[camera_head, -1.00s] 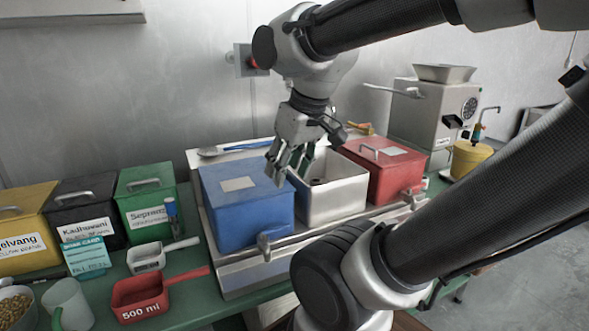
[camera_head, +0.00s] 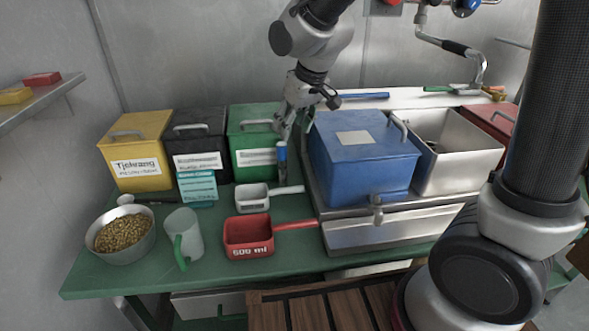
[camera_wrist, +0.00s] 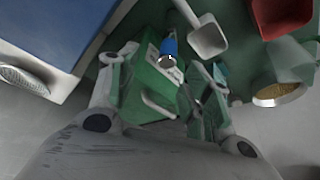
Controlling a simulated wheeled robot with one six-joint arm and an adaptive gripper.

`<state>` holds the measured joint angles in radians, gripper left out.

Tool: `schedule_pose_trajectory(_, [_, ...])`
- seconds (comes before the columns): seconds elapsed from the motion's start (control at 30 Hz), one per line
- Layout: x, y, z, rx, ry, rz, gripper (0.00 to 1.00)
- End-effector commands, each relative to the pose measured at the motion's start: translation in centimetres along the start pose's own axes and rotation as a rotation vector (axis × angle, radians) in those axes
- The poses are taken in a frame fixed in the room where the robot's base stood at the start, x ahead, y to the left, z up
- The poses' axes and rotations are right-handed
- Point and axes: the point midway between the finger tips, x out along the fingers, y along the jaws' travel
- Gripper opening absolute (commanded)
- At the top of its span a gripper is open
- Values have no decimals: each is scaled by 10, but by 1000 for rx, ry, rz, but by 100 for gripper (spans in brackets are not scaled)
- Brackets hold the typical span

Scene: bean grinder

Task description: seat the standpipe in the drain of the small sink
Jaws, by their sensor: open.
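The small sink seems to be the open steel basin (camera_head: 458,172) between the blue box and the red box. A dark spot inside it may be the drain, but I cannot see it clearly. A slim blue upright piece (camera_head: 282,153) stands in front of the green bin, and it also shows in the wrist view (camera_wrist: 169,47). I cannot tell whether it is the standpipe. My gripper (camera_head: 286,130) is open, pointing down above and just behind this piece, near the green bin. In the wrist view, the fingers (camera_wrist: 163,78) are spread with the green bin between them.
The blue box (camera_head: 362,160) stands between my gripper and the basin. Yellow (camera_head: 137,150), black (camera_head: 197,145) and green (camera_head: 250,165) bins line the left wall side. White (camera_head: 252,197) and red (camera_head: 248,238) scoops lie in front. A tap (camera_head: 470,62) hangs above the basin.

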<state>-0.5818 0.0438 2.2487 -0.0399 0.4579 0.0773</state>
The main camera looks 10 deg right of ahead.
Motion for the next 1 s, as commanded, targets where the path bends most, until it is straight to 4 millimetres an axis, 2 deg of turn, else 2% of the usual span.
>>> schedule_pose_trajectory(0.03, [8, -8, -4, -14, -3, -6, 49])
schedule_pose_trajectory(0.13, [19, -14, -8, -25, -1, -11, 49])
schedule_pose_trajectory(0.63, [85, -18, 4, -23, -1, -10, 49])
schedule_pose_trajectory(0.73, [91, -18, 3, -24, 0, -10, 49])
schedule_pose_trajectory(0.93, [91, -18, 3, -23, 1, -10, 49])
schedule_pose_trajectory(1.0, [91, -18, 3, -23, 1, -10, 38])
